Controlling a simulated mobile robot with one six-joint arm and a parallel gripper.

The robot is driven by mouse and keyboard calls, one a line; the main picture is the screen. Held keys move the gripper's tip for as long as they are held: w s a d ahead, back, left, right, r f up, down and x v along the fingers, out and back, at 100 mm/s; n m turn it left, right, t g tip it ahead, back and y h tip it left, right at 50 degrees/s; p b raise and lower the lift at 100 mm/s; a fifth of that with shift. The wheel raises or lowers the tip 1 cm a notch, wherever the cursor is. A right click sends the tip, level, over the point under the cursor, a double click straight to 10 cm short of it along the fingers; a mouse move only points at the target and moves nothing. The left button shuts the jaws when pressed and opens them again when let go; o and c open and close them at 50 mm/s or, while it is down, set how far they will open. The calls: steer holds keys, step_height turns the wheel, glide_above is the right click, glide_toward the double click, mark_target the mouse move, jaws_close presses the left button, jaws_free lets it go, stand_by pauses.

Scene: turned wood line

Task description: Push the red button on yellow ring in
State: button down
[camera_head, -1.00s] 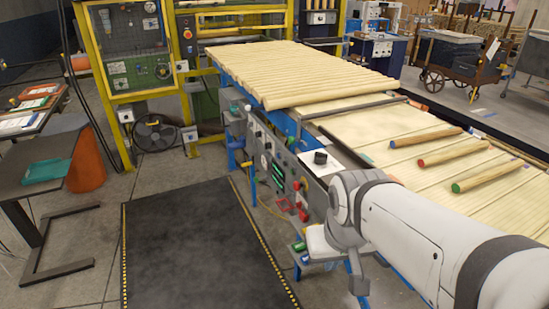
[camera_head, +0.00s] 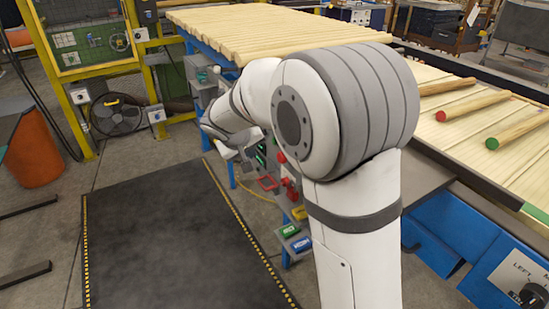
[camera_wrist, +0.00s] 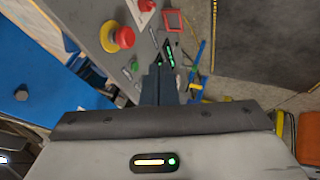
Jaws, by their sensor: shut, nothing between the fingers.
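The red button on its yellow ring (camera_wrist: 124,37) is on a grey panel (camera_wrist: 92,25) in the upper left of the wrist view. The button's red cap stands proud of the ring. My gripper (camera_wrist: 158,70) is shut and empty, its fingers pointing up in the wrist view. It is apart from the button, which lies to the upper left of the fingertips. In the head view my arm covers much of the control panel, and I cannot make out the yellow-ringed button there.
Another red button (camera_wrist: 147,5) sits on a pale plate beyond the first. A red frame (camera_wrist: 173,20) and green lights (camera_wrist: 169,54) lie nearby. In the head view, a dark mat (camera_head: 180,240) leaves clear floor, and turned wood (camera_head: 265,32) covers the conveyor.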

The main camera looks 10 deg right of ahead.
steer(key=shift+d+r, duration=0.1)
steer(key=shift+d, duration=0.1)
steer(key=w+d+f, duration=0.6)
steer(key=d+f, duration=0.1)
steer(key=f, duration=0.1)
steer(key=shift+w+d+b, duration=0.15)
steer(key=shift+w+b, duration=0.05)
steer(key=shift+b, duration=0.1)
stand_by(0.4)
